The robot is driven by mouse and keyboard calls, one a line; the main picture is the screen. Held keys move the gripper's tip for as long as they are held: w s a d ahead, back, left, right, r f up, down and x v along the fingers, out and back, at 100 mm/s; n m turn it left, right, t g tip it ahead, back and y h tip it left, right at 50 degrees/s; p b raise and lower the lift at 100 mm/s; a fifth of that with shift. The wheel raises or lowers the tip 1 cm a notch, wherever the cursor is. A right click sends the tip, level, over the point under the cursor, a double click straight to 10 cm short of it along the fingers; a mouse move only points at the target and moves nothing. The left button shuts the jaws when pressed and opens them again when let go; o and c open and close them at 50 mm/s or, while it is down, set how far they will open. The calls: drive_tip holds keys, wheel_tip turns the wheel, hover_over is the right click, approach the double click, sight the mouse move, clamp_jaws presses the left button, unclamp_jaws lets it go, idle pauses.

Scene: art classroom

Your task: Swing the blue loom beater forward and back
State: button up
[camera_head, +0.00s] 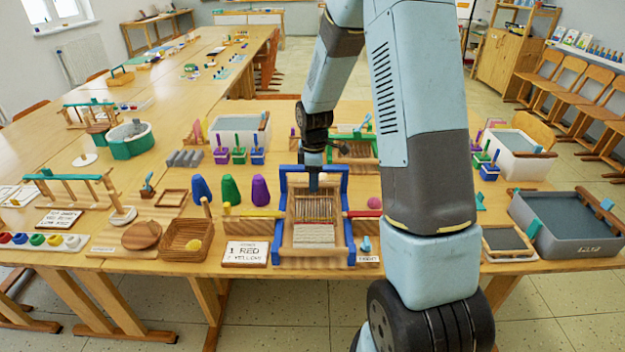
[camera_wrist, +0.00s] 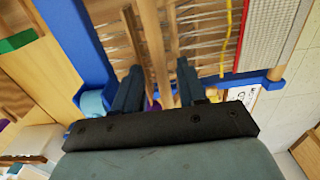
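The blue loom (camera_head: 349,225) stands on the near table, its blue frame around tan warp threads and a light woven band at the near end. In the wrist view its blue rail (camera_wrist: 75,40) runs along the left. My gripper (camera_head: 314,184) points down over the far part of the loom, by its far blue crossbar. In the wrist view the two dark fingers of my gripper (camera_wrist: 158,88) are apart. Wooden bars (camera_wrist: 155,50) show between them, with gaps to the fingers. Which bar belongs to the beater I cannot tell; my gripper partly hides that area.
A green loom (camera_head: 356,150) stands just behind, close to my arm. Blue, green and purple cones (camera_head: 231,189) stand left of the blue loom. A sign card (camera_head: 245,253) and a basket (camera_head: 187,240) lie at front left. A grey tub (camera_head: 565,225) is at right.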

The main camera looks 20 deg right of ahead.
clamp_jaws()
idle(0.3)
